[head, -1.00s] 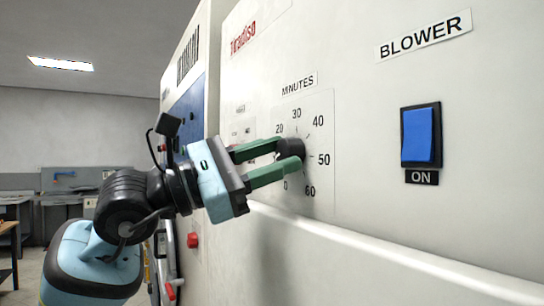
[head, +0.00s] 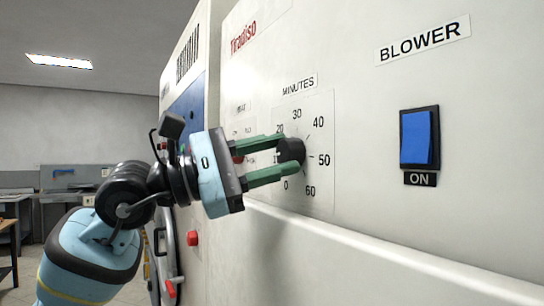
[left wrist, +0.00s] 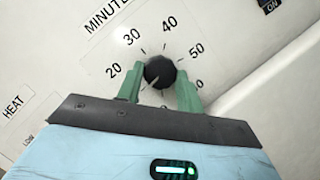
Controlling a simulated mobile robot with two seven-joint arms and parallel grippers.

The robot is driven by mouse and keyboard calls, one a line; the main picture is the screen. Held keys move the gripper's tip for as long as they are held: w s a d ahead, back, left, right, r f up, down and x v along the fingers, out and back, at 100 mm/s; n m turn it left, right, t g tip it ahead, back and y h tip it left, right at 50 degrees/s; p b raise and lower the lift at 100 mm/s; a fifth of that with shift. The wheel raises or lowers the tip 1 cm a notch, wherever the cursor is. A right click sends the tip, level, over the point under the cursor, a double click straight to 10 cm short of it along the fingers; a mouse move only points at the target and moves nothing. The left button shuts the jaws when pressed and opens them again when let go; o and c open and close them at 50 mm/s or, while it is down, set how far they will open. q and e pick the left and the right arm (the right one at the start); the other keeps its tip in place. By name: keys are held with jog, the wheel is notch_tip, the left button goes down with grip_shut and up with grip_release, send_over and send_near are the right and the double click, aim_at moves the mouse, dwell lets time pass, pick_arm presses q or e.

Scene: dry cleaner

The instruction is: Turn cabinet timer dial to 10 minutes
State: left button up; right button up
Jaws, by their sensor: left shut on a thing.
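The black timer dial (head: 293,149) sits on a white plate (head: 322,130) marked MINUTES, with numbers around it from 0 to 60. My left gripper (head: 290,154) reaches in from the left, its two green fingers shut on the dial from opposite sides. In the left wrist view, the dial (left wrist: 159,71) stands between the fingertips (left wrist: 160,74), with a pale mark on its face toward the lower left. The 10 and 0 marks are hidden or hard to read there, so I cannot tell the exact setting. My right gripper is not in view.
A blue blower switch (head: 417,138) labelled ON is to the right on the same pale panel. A ledge (head: 400,255) runs below the dial. A red knob (head: 192,238) is lower left, and a workbench (head: 62,200) stands far behind.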

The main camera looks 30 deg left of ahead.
pick_arm(q)
jog(key=o, duration=1)
jog(key=shift+s+a+f, duration=0.15)
jog(key=shift+a+f, duration=0.1)
jog(key=shift+a, duration=0.1)
jog(key=shift+b+v, duration=1.4)
jog(key=shift+v, duration=2.1)
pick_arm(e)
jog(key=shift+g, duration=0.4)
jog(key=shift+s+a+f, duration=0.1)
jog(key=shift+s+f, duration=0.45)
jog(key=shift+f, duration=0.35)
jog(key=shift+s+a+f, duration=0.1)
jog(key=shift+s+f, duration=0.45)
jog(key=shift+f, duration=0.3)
pick_arm(q)
jog(key=shift+r, duration=0.15)
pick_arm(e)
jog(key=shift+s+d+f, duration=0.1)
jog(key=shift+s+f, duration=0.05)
